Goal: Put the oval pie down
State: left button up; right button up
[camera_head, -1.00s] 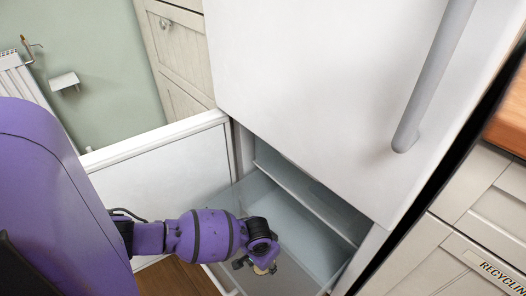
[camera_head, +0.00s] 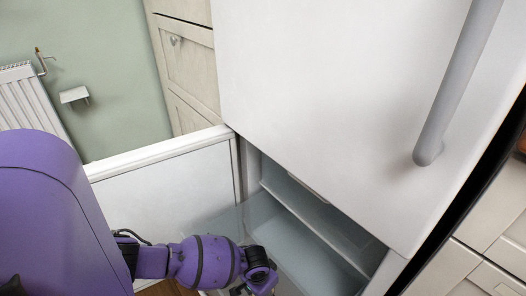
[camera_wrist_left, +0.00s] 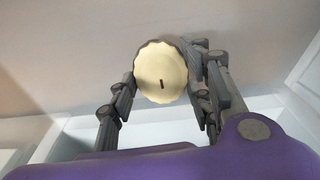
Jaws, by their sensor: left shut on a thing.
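The oval pie (camera_wrist_left: 161,72) is pale cream with a crimped edge and a small dark slit in its top. It sits between the two fingers of my left gripper (camera_wrist_left: 160,84) in the left wrist view, and the gripper is shut on it. In the head view my left gripper (camera_head: 254,287) is at the bottom edge, over the open lower compartment of the fridge (camera_head: 310,225). The pie cannot be made out there. My right gripper is out of view.
The lower fridge door (camera_head: 165,180) stands open on the left. The large closed upper door (camera_head: 330,90) with its grey handle (camera_head: 458,85) is above the compartment. Pale cabinets (camera_head: 480,260) stand at right. A radiator (camera_head: 30,100) is at far left.

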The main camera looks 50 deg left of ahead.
pick_arm(q)
jog(key=o, duration=1.2)
jog(key=shift+c, duration=0.2)
jog(key=shift+o, duration=1.1)
jog(key=r+p, duration=0.1)
jog(key=r, duration=0.1)
jog(key=r+p, duration=0.1)
jog(key=r, duration=0.1)
jog(key=r+p, duration=0.1)
jog(key=r, duration=0.1)
jog(key=shift+s+r, duration=0.25)
jog(key=shift+s, duration=0.05)
jog(key=r+p, duration=0.1)
jog(key=r, duration=0.1)
jog(key=r+p, duration=0.1)
jog(key=r, duration=0.1)
jog(key=s+r+p, duration=0.1)
jog(key=shift+r, duration=0.4)
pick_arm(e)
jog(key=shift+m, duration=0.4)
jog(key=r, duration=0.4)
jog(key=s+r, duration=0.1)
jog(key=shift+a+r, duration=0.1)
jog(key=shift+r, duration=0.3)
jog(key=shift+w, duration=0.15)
